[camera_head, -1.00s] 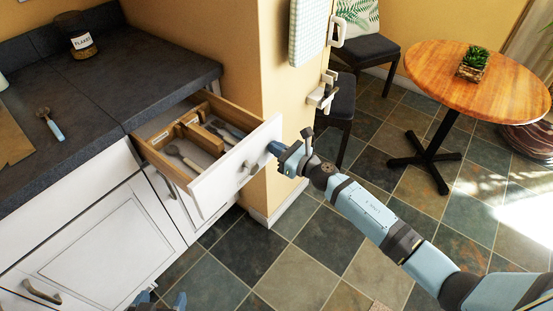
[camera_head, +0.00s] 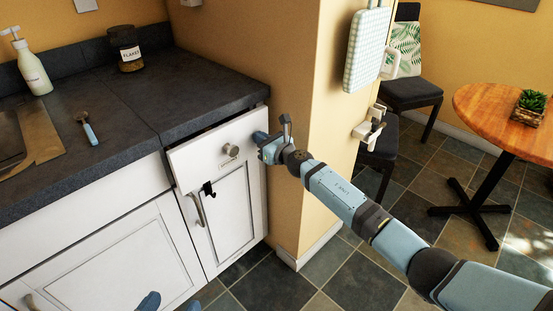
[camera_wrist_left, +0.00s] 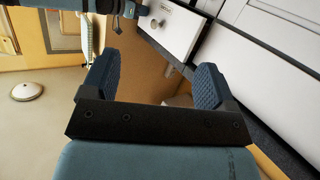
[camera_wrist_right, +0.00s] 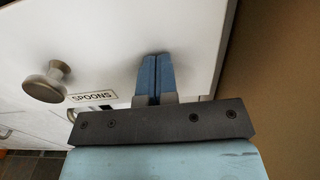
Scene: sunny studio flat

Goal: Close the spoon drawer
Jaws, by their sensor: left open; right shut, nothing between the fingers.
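The spoon drawer (camera_head: 213,155) is a white front with a round metal knob, below the dark counter. Its inside is hidden, and only a thin dark gap shows along its top edge. In the right wrist view its front (camera_wrist_right: 120,40) carries a "SPOONS" label (camera_wrist_right: 92,97) and the knob (camera_wrist_right: 47,82). My right gripper (camera_head: 262,139) is shut and empty, its fingertips at the right part of the drawer front, seemingly touching it. My left gripper (camera_head: 172,302) is low at the bottom edge of the head view; it is open and empty in its wrist view (camera_wrist_left: 153,85).
A yellow wall (camera_head: 295,140) stands just right of the drawer. A round table (camera_head: 490,110) and chairs are farther right. Tiled floor lies open below.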

